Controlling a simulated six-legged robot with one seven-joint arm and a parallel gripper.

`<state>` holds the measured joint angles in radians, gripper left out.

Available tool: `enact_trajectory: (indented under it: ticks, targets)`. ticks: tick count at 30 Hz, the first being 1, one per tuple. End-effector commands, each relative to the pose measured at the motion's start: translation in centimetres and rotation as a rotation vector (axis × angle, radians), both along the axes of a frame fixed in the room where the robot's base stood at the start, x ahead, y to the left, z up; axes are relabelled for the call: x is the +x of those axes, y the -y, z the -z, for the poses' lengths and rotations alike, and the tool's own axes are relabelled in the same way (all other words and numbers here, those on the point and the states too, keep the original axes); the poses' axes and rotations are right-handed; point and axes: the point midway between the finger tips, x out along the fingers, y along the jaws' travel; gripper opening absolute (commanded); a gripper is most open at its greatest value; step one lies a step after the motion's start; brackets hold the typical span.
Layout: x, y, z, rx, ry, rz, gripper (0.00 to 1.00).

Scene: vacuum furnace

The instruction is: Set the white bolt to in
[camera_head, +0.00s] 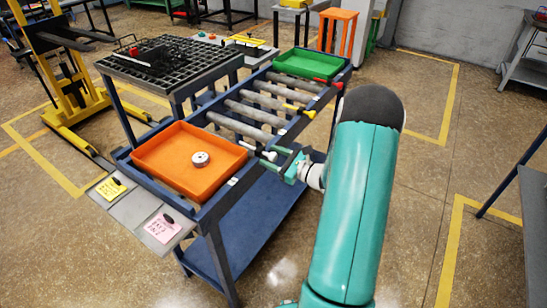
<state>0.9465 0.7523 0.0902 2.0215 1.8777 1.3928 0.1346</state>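The white bolt (271,156) is on the right-hand rail of the blue roller table, beside the near end of the rollers. It looks small, with a pale knob and a dark part next to it. My gripper (278,160) is right at the bolt, coming from the right. Its two teal fingers are apart, and the white knob shows at or between their tips. I cannot tell whether they touch it. How far the bolt is pushed in is too small to tell.
A yellow bolt (299,110) and a red bolt (336,86) sit farther along the same rail. An orange tray (165,165) holds a round metal piece (200,159). A green tray (308,64) is at the far end. Open floor lies to the right.

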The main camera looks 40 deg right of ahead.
Motion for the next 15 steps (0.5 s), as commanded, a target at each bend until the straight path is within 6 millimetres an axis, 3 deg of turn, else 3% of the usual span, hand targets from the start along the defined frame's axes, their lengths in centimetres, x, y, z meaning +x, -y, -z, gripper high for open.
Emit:
enact_trajectory:
  ticks: [8,15]
  targets:
    - [-1.5,0.6,0.0,-0.001,-0.002,0.001,0.52]
    - [-6.1,2.3,0.0,0.000,-0.001,0.004,0.52]
